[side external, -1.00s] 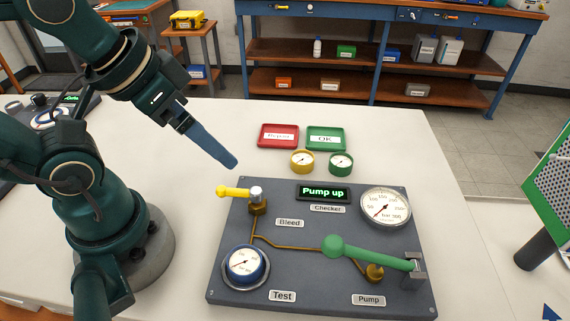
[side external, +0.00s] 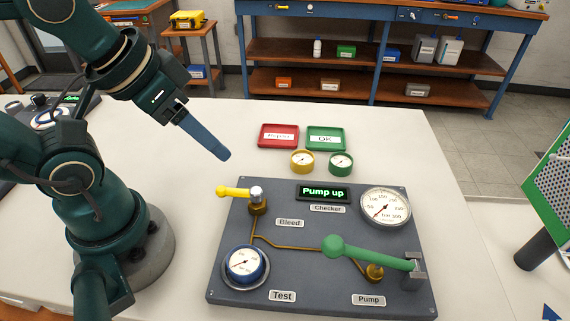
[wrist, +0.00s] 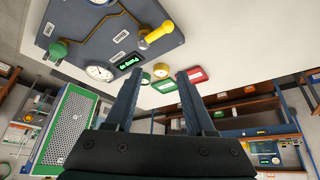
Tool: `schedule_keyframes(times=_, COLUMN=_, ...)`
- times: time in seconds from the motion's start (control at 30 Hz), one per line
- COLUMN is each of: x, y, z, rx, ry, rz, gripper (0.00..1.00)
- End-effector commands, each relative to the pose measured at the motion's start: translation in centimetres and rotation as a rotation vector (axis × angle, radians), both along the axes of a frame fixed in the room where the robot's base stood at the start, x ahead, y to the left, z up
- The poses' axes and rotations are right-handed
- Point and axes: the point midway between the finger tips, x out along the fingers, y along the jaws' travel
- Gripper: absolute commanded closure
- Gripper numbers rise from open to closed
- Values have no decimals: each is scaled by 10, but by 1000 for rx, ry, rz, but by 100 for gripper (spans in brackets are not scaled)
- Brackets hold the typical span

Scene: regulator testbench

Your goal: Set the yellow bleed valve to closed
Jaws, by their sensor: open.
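The yellow bleed valve handle (side external: 233,192) is on the grey test board (side external: 300,235) at its back left corner, pointing left out over the board's edge from a silver-topped brass body. It also shows in the wrist view (wrist: 159,31). My gripper (side external: 226,156) is above the table, up and behind the valve, apart from it. In the wrist view its two fingers are spread with nothing between them. The display (side external: 323,193) reads "Pump up". The large checker gauge (side external: 386,207) and the blue test gauge (side external: 245,264) are on the board.
The green pump lever (side external: 370,254) lies across the board's right side. A red tray (side external: 278,145) and a green "OK" tray (side external: 326,149) lie behind, with a yellow gauge (side external: 302,162) and a green gauge (side external: 341,164) before them.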

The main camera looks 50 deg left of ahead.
Motion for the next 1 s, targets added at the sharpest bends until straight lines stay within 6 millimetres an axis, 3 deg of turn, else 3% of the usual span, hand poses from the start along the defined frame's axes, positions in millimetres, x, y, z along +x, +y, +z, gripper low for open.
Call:
schedule_keyframes(times=0.17, x=-2, y=-1, z=2, rx=-134, ry=14, rz=241, gripper=49)
schedule_keyframes(times=0.6, x=12, y=-4, z=-3, rx=-568, ry=249, rz=1399, gripper=49)
schedule_keyframes(times=0.83, x=26, y=0, z=-22, rx=-596, ry=383, rz=2081, gripper=49)
schedule_keyframes(times=1.0, x=32, y=4, z=-38, rx=-525, ry=447, rz=2277, gripper=49)
